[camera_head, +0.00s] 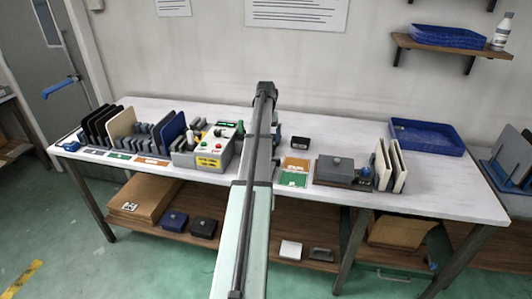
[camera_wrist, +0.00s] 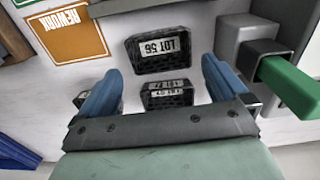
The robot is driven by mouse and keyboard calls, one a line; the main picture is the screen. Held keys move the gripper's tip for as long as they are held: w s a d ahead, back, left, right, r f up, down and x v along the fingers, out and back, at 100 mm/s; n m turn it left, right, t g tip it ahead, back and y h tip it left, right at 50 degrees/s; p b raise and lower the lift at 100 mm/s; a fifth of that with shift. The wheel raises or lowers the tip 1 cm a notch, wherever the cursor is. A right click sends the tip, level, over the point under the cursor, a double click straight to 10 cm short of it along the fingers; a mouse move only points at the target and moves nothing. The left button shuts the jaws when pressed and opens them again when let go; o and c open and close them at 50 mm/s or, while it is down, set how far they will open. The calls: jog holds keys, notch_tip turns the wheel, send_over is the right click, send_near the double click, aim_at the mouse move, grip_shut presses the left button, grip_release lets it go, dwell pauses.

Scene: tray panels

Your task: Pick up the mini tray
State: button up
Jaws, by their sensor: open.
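Small black trays with white labels lie on the white table. In the wrist view one labelled LOT 56 (camera_wrist: 163,62) lies just ahead of and between the fingertips. A second dark labelled piece (camera_wrist: 168,98) lies lower, between the fingers and close to the gripper body. I cannot tell which is the mini tray. My gripper (camera_wrist: 160,66) is open and empty above them, with a blue finger on either side. A small black labelled item (camera_head: 300,142) shows right of my arm.
An orange REWORK card (camera_wrist: 72,36) lies left of the trays. A grey block with a green bar (camera_wrist: 290,85) stands close on the right. In the head view a control box (camera_head: 207,148) stands left of my arm and a blue tray (camera_head: 428,148) at the right.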

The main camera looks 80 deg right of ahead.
jog(key=shift+f, duration=2.9)
jog(key=c, duration=0.7)
